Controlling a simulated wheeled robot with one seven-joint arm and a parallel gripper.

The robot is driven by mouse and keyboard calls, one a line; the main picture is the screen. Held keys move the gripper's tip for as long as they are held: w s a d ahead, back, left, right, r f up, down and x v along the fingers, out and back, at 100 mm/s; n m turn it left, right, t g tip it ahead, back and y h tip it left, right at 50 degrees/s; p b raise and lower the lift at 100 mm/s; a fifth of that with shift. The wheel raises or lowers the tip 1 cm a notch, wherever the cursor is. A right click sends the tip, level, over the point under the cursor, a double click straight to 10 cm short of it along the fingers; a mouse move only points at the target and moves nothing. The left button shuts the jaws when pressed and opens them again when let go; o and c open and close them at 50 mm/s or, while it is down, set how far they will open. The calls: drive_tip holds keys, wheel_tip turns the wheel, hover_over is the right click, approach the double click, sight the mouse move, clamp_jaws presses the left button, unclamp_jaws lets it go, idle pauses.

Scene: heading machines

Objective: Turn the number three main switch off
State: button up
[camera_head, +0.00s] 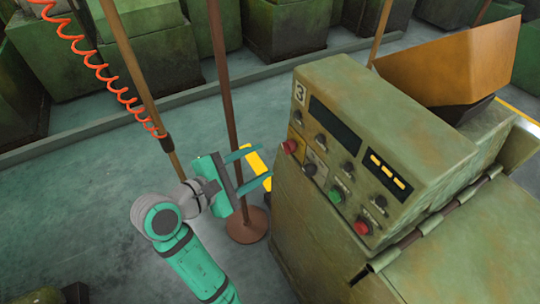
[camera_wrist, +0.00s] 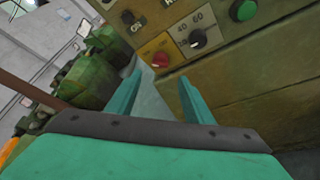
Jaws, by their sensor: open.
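The green machine marked with a 3 (camera_head: 300,92) has a sloped control panel (camera_head: 330,165) on its left side. A red knob on a yellow plate (camera_head: 290,146) sits at the panel's lower left corner; this red knob also shows in the wrist view (camera_wrist: 160,60). I take it for the main switch; its label is not readable. My gripper (camera_head: 263,163) is open and empty, left of the panel's lower left corner and apart from the knob. In the wrist view, my fingertips (camera_wrist: 160,76) lie just below the knob in the picture, either side of it.
A black dial (camera_wrist: 197,40) with numbers is beside the red knob. A green button (camera_head: 336,196) and a red button (camera_head: 361,228) are further along. A brown post (camera_head: 224,80) stands close behind my gripper, and a coiled orange hose (camera_head: 100,75) hangs left.

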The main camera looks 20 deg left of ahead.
drive_tip(key=shift+v, duration=1)
